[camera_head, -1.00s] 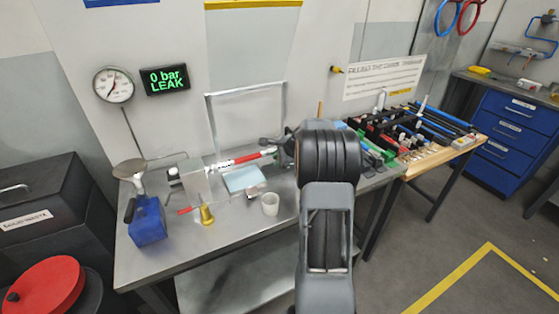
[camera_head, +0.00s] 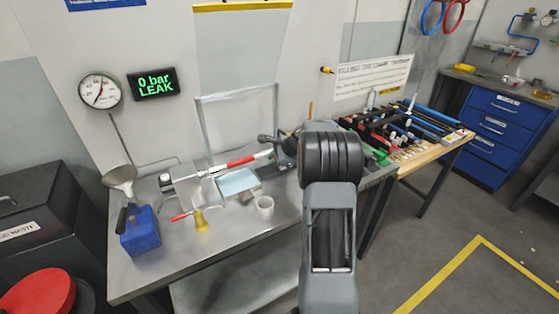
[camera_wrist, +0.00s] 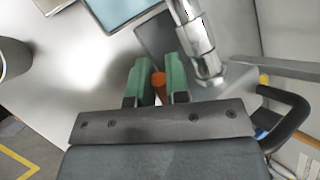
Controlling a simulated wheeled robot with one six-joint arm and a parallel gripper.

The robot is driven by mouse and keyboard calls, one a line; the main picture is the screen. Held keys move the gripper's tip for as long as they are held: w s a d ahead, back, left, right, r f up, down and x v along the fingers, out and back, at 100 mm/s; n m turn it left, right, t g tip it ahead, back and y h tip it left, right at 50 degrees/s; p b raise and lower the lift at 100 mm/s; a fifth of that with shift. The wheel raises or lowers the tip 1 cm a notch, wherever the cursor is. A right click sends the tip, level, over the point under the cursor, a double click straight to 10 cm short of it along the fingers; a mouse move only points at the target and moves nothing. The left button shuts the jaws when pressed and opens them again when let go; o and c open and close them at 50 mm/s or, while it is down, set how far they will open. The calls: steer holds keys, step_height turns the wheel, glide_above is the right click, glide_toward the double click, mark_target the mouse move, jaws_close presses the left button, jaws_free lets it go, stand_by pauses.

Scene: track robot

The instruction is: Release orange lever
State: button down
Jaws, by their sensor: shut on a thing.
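My gripper (camera_wrist: 157,72) shows in the wrist view with its two green fingers closed around an orange lever (camera_wrist: 158,82). Only the lever's rounded end shows between the fingers; the rest is hidden. A shiny metal pipe (camera_wrist: 196,38) runs just right of the fingers. In the head view my arm hides most of the gripper and the held lever at the right part of the steel bench (camera_head: 240,232).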

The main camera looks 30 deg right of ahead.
steer(key=shift+a, duration=0.1)
steer(key=c, duration=1.4)
jaws_free()
steer(key=shift+r, duration=0.1)
steer(key=v, duration=1.3)
steer(key=shift+s+r, duration=0.2)
steer(key=shift+s, duration=0.05)
